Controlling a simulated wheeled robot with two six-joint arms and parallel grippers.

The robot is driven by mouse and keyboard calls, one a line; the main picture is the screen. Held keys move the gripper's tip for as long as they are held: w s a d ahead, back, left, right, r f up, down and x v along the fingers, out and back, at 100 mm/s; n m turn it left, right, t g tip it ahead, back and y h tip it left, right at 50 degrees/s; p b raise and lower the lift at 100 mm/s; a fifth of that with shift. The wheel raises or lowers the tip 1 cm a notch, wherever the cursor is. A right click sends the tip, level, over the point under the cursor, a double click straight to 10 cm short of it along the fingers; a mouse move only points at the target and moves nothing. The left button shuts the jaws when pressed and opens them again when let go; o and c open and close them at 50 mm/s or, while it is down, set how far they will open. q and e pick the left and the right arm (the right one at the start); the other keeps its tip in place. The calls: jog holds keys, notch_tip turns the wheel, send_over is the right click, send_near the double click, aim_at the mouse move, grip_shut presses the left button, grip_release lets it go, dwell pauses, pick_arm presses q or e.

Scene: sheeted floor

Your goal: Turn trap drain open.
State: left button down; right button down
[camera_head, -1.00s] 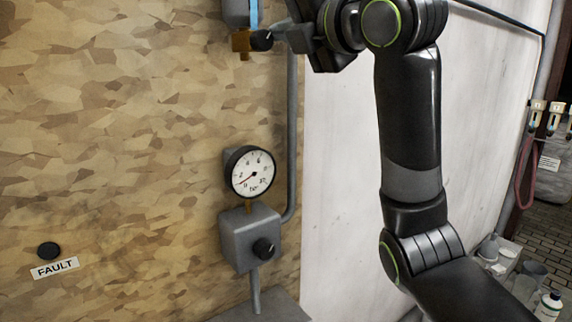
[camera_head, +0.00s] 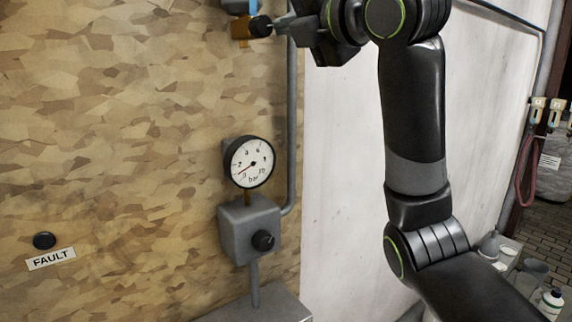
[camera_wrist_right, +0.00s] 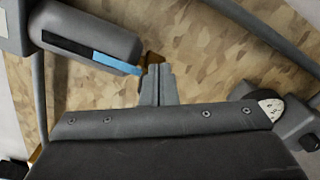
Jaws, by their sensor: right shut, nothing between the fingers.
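The trap (camera_head: 237,6) is cut off at the top edge of the head view, with a blue strip and a brass drain fitting (camera_head: 241,29) below it. A black drain knob (camera_head: 260,26) sticks out to the right of the brass. My right gripper (camera_head: 281,24) is shut and empty, its tips close beside the knob; I cannot tell whether they touch. In the right wrist view the shut fingers (camera_wrist_right: 158,83) point up beside the lower end of the grey trap body (camera_wrist_right: 90,34). A little brass (camera_wrist_right: 152,60) shows at the fingertips; the knob is hidden. My left gripper is out of view.
A dial gauge (camera_head: 249,162) with its needle near the low end sits above a grey box (camera_head: 249,230) with a black knob (camera_head: 263,240). A vertical pipe (camera_head: 291,120) runs behind the gripper. A FAULT label (camera_head: 51,259) is at lower left.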

jog(key=shift+w+d, duration=0.1)
dwell(0.3)
jog(key=b+v, duration=0.2)
jog(key=v, duration=0.4)
jog(key=shift+w+d, duration=0.1)
